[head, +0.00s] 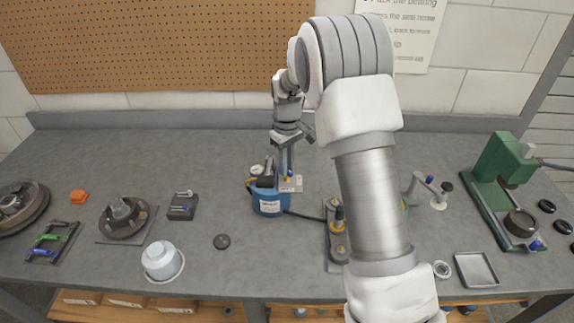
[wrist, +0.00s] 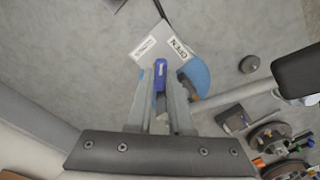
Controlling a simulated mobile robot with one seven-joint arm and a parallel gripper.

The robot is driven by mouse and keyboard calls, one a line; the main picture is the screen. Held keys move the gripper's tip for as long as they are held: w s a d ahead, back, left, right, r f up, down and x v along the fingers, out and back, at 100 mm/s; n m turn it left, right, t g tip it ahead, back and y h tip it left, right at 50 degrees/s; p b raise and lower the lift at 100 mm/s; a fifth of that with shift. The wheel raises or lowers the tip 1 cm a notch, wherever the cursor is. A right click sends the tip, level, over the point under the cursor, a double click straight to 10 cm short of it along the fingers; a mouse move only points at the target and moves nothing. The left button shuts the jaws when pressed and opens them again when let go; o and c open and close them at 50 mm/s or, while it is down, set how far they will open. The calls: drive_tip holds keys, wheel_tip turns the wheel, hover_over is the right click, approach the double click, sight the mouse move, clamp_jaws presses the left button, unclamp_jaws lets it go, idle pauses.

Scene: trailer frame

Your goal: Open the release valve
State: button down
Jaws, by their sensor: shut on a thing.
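A blue unit (head: 269,206) with a white label and a pressure gauge (head: 257,170) on top stands at the middle of the bench. A small white plate (head: 292,187) sits at its right side; in the wrist view the plate (wrist: 150,46) carries a label reading OPEN and a second, less legible label. A blue valve handle (wrist: 160,68) lies in front of the plate. My gripper (wrist: 161,84) points down and is shut on this handle, one finger on each side. In the head view my gripper (head: 287,170) partly hides the handle, and the valve's base is hidden.
A dark hose runs right from the blue unit to a fixture (head: 337,240), partly behind my arm. A dark round puck (head: 222,241) and a white cup (head: 161,260) lie to the front left. A green press (head: 497,170) stands at right. The back of the bench is clear.

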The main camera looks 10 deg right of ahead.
drive_tip(key=m, duration=0.4)
drive_tip(key=shift+m, duration=2.2)
drive_tip(key=c, duration=0.8)
unclamp_jaws()
wheel_tip(320, 180, up, 18)
drive_tip(key=shift+f, duration=0.25)
